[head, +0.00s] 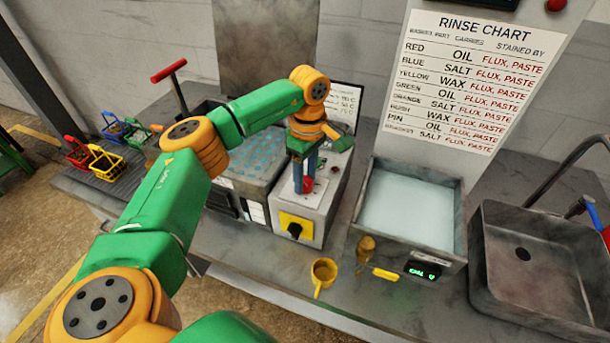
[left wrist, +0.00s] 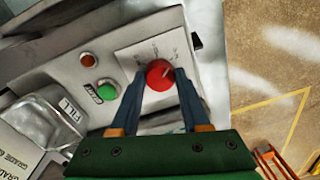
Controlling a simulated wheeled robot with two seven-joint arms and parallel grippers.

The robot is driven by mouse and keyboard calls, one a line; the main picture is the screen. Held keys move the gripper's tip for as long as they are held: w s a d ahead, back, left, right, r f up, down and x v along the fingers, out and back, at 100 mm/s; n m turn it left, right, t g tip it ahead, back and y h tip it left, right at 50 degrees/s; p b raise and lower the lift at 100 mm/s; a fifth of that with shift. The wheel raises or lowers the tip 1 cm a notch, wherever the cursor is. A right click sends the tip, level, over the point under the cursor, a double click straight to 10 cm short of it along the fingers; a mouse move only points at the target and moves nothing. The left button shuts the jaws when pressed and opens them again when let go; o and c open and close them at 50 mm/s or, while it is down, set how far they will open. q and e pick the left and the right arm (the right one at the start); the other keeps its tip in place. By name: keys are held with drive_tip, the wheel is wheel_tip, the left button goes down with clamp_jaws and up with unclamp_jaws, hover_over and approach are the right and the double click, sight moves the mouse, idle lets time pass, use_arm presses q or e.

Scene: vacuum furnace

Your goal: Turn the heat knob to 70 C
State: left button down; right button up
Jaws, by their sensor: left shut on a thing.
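The red round heat knob (left wrist: 160,75) sits on a pale dial plate of the grey control box in the left wrist view. A light pointer mark shows on it, but the dial figures are too small to read. My left gripper (left wrist: 158,84) has its two dark blue fingers on either side of the knob and is shut on it. In the head view the knob (head: 308,184) shows red beside the fingers of my left gripper (head: 303,182), which reach down to the box top. My right gripper is not in view.
The control box also carries a green button (left wrist: 106,90), a red lamp (left wrist: 88,59) and a black switch on a yellow plate (head: 296,226). A water basin (head: 410,205) and sink (head: 540,262) stand to the right. A yellow cup (head: 324,273) is in front.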

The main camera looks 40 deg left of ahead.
sight(306, 180)
use_arm(q)
drive_tip(key=shift+m, duration=1.1)
drive_tip(key=shift+c, duration=1.9)
unclamp_jaws()
drive_tip(key=r, duration=0.2)
drive_tip(key=r+b, duration=0.1)
drive_tip(key=r, duration=0.1)
drive_tip(key=r+b, duration=0.1)
drive_tip(key=r, duration=0.1)
drive_tip(key=shift+w+d+r, duration=0.1)
drive_tip(key=shift+w, duration=0.15)
drive_tip(key=shift+r, duration=0.5)
